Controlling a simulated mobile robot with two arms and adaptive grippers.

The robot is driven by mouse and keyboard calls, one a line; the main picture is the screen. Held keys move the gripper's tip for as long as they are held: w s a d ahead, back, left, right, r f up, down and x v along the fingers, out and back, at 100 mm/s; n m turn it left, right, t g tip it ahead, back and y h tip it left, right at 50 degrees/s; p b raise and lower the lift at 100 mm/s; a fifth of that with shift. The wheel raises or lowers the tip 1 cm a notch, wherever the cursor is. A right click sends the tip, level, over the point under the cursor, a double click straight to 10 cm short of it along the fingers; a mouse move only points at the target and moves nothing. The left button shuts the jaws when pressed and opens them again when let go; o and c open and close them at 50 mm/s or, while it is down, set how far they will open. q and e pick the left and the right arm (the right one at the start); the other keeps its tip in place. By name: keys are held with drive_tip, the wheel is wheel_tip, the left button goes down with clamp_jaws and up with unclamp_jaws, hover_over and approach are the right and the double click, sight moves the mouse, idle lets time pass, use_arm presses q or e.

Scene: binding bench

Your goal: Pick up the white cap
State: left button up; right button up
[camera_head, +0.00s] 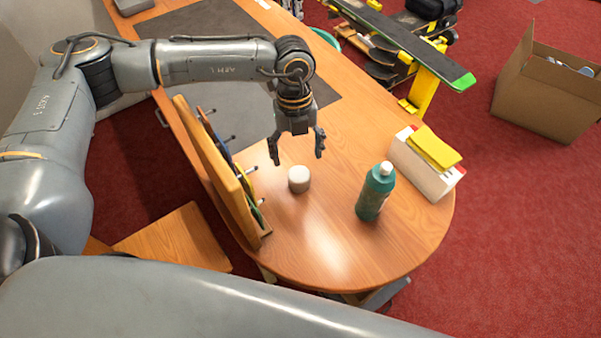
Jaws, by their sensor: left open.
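A small round white cap (299,179) sits on the wooden table (330,245) near its rounded end. My left gripper (297,150) points down just above and slightly behind the cap, with its two fingers spread apart. Nothing is between the fingers, and the gripper appears apart from the cap. My right gripper does not show; a grey arm link of mine crosses the bottom of the view.
A green bottle (375,192) stands right of the cap. A white box (423,168) with a yellow item (434,148) on top is at the table's right edge. A wooden rack (222,178) stands left of the cap. A cardboard box (545,92) is on the red floor.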

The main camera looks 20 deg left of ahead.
sight(299, 174)
use_arm(q)
drive_tip(key=shift+s+d+f, duration=0.1)
drive_tip(key=shift+d+f, duration=0.1)
drive_tip(key=shift+f, duration=1)
drive_tip(key=shift+f+p, duration=0.25)
drive_tip(key=shift+p, duration=0.05)
drive_tip(key=shift+s+f, duration=0.1)
drive_tip(key=shift+f, duration=0.1)
drive_tip(key=f+p, duration=0.3)
drive_tip(key=f, duration=0.1)
drive_tip(key=shift+s+d, duration=0.1)
drive_tip(key=shift+s, duration=0.25)
drive_tip(key=shift+f, duration=0.45)
drive_tip(key=c, duration=0.9)
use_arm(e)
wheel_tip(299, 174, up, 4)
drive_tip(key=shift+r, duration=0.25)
use_arm(q)
drive_tip(key=shift+c, duration=0.2)
